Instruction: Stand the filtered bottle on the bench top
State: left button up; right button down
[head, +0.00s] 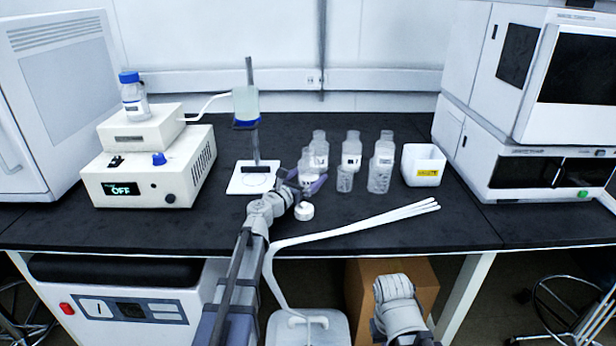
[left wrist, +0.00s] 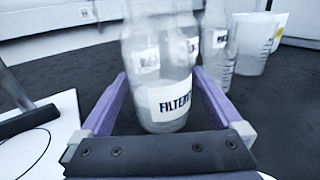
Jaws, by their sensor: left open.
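The filtered bottle (head: 306,166) is clear, with a white label partly reading "FILTER" in the left wrist view (left wrist: 168,95). It appears upright on the black bench top (head: 350,225). My left gripper (head: 307,184) has purple fingers, which also show in the left wrist view (left wrist: 164,100). It is open, with one finger on each side of the bottle's lower part. Whether either finger touches the glass is unclear. The bottle's top is cut off in the wrist view. My right gripper is not in view; only part of my right arm shows at the bottom of the head view.
Several clear bottles and measuring vessels (head: 380,170) stand just right and behind. A white bin (head: 423,166) is beyond them. A stand with a white base (head: 240,182) is close on the left. A small white round piece (head: 304,211) lies in front.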

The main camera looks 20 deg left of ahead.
pick_arm(q)
jog(key=v, duration=1.2)
jog(key=shift+r, duration=0.2)
